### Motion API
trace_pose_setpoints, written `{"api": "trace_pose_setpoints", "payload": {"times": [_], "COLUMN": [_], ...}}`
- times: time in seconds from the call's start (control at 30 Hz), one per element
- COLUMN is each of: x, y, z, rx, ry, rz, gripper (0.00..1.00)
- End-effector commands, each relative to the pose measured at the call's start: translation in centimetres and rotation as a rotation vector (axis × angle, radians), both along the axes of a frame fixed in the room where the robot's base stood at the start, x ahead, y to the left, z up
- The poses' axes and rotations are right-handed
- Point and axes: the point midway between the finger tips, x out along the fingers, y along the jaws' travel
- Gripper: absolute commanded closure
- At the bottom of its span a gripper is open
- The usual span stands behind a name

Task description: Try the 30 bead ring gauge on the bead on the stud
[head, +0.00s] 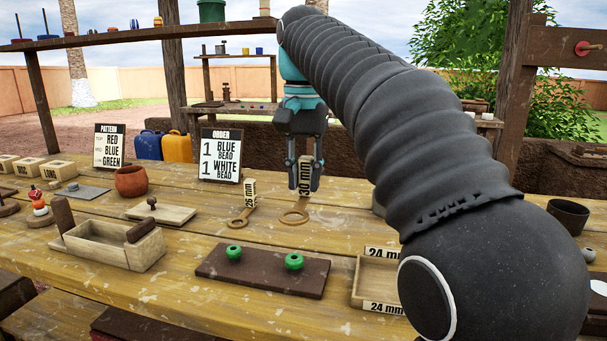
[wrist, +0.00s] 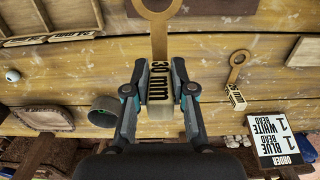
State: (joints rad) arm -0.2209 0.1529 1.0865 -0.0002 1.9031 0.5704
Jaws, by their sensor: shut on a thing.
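My gripper (head: 305,184) is shut on the upright tag block of the 30 mm gauge (head: 303,172). The tag also shows between the fingers in the wrist view (wrist: 159,85). The gauge's flat wooden ring (head: 293,217) points toward the front, at or just above the table; I cannot tell whether it touches. The wrist view cuts off part of the ring. A dark brown board (head: 262,277) in front carries a left green bead (head: 234,252) and a right green bead (head: 294,262), apart from the ring. Any stud inside them is hard to make out.
The 26 mm gauge (head: 243,207) stands left of the held one. A wooden tray labelled 24 mm (head: 367,283) is at right, partly behind my arm. The order sign (head: 221,155) stands behind. An open box (head: 112,243) and a clay pot (head: 131,181) are left.

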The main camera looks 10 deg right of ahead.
Motion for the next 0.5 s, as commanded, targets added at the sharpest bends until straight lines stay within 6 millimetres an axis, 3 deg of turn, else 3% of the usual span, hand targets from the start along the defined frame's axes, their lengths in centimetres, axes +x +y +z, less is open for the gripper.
{"api": "trace_pose_setpoints", "payload": {"times": [0.5], "x": [-0.1], "y": [0.0], "z": [-3.2], "rx": [0.000], "ry": [0.000], "rz": [0.001], "gripper": [1.00]}}
